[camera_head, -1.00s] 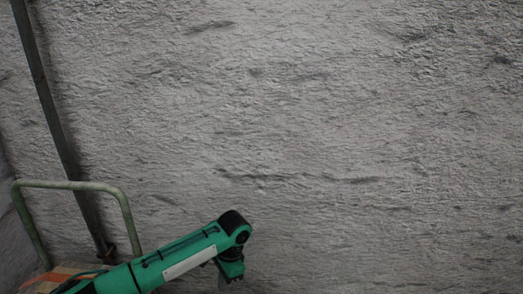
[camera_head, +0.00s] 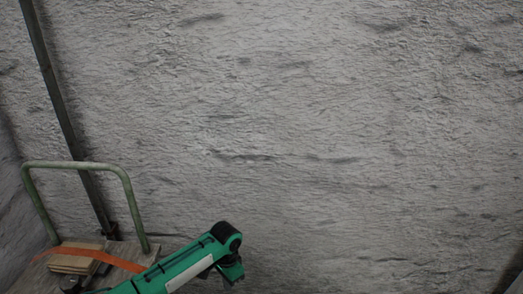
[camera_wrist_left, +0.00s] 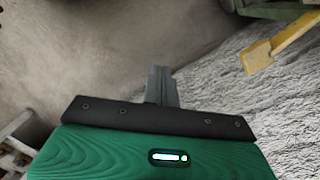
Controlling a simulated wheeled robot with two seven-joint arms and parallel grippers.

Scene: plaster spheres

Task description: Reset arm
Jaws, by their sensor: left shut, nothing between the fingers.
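My left arm, green and black, comes in from the lower left of the head view. Its left gripper (camera_head: 231,277) hangs at the end of the arm near the bottom edge, small and dark there. In the left wrist view the grey fingers of the left gripper (camera_wrist_left: 161,84) are together, with nothing between them. No plaster spheres show in either view. My right gripper is not in view.
A cart with a green tube handle (camera_head: 128,195) stands at lower left, with stacked boards (camera_head: 75,261) and an orange strap (camera_head: 110,260) on it. A rough grey wall (camera_head: 330,130) fills the background. A yellow piece (camera_wrist_left: 282,42) shows in the left wrist view.

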